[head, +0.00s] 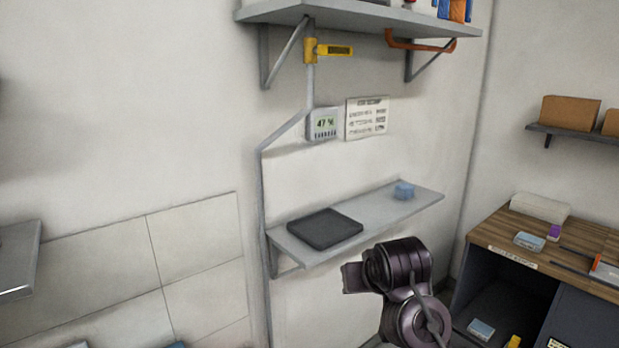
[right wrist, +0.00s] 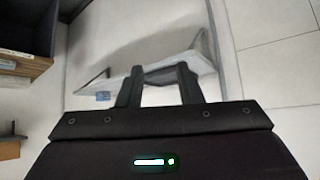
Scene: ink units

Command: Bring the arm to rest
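My right gripper (right wrist: 159,72) shows in the right wrist view with its two dark fingers spread apart. I see nothing held between them. Beyond the fingers is the light grey wall shelf (right wrist: 205,62), with a dark flat pad partly hidden behind them. In the head view my dark right arm is raised at lower centre right, in front of the shelf (head: 385,207); its fingers cannot be made out there. The black pad (head: 325,229) lies on the shelf's left part and a small blue block (head: 404,190) on its right part. My left arm and gripper are not in view.
A wood-topped cabinet (head: 487,237) with small items stands at right. An upper shelf (head: 350,17) holds items. A meter reading 47 % (head: 323,124) and a paper notice (head: 367,118) are on the wall. A metal surface (head: 18,262) juts in at left. Open space lies between.

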